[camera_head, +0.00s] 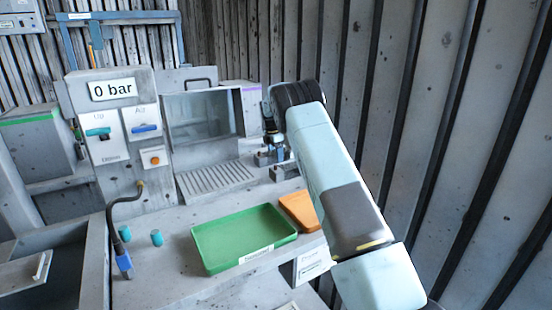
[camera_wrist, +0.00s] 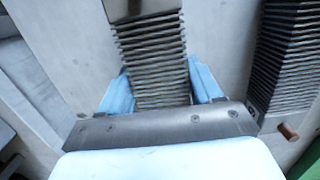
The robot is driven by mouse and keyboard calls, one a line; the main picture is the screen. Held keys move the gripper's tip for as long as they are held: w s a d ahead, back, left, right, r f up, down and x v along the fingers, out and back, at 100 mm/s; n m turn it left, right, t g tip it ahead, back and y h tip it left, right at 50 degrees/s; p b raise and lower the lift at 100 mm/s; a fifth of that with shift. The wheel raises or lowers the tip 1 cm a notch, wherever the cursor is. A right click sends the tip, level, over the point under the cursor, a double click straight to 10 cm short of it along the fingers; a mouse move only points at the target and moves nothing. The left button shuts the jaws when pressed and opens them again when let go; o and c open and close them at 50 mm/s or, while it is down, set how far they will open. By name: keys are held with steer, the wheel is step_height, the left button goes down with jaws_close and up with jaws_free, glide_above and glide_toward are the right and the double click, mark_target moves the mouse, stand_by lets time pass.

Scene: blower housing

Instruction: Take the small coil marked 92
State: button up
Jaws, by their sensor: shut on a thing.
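My gripper (camera_wrist: 165,92) shows in the wrist view with its two blue fingers on either side of a grey finned block, apparently a coil (camera_wrist: 150,50). It is shut on this coil; the fins run across between the fingers. No number shows on it, so I cannot read whether it is marked 92. A second, darker finned block (camera_wrist: 285,55) stands apart on the right, with a copper-coloured stub near its lower end. In the head view my gripper (camera_head: 271,140) is small and partly hidden by my arm, at the right of the windowed cabinet; the held coil is not clear there.
A green tray (camera_head: 205,252) and an orange board or tray (camera_head: 298,208) lie on the bench. Teal cylinders (camera_head: 157,238) and a hose with a blue nozzle (camera_head: 123,262) are at left. A ribbed wall (camera_head: 440,110) bounds the right.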

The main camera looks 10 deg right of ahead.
steer(key=c, duration=0.5)
steer(key=shift+r, duration=0.15)
steer(key=shift+r, duration=0.25)
steer(key=r, duration=0.3)
steer(key=shift+s, duration=0.2)
steer(key=s+a+r, duration=0.2)
steer(key=s+r, duration=0.7)
steer(key=s, duration=0.4)
steer(key=shift+s+a, duration=0.2)
steer(key=shift+s+r, duration=0.15)
